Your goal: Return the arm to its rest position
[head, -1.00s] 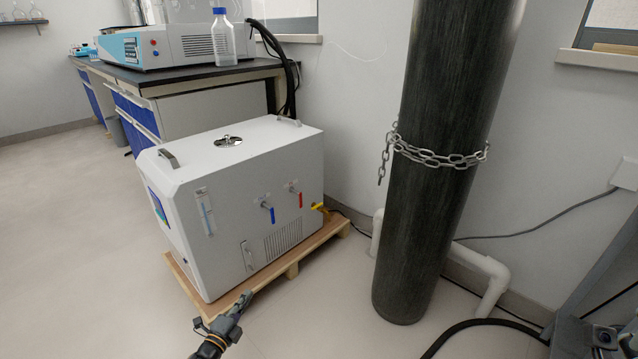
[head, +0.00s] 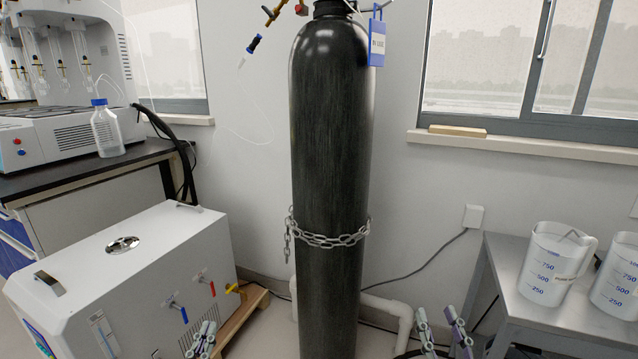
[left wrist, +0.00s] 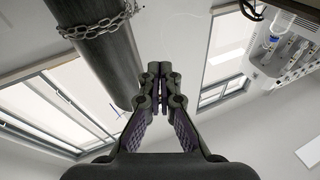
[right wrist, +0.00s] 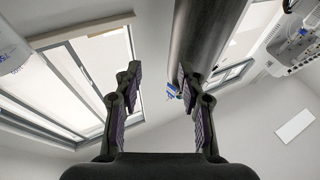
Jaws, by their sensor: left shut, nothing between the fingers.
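My left gripper (head: 203,338) shows at the bottom edge of the head view, in front of the white chiller box. In the left wrist view (left wrist: 160,72) its fingers are together with nothing between them. My right gripper (head: 436,318) points up at the bottom of the head view, right of the dark gas cylinder. In the right wrist view (right wrist: 158,75) its fingers are wide apart and empty. Both grippers point upward, and most of both arms is outside the head view.
The white chiller box (head: 120,270) stands on a wooden pallet at the left. The chained gas cylinder (head: 330,180) stands in the middle. A metal table (head: 510,260) with two measuring jugs is at the right. A bench (head: 70,165) with a distiller and bottle is behind the chiller.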

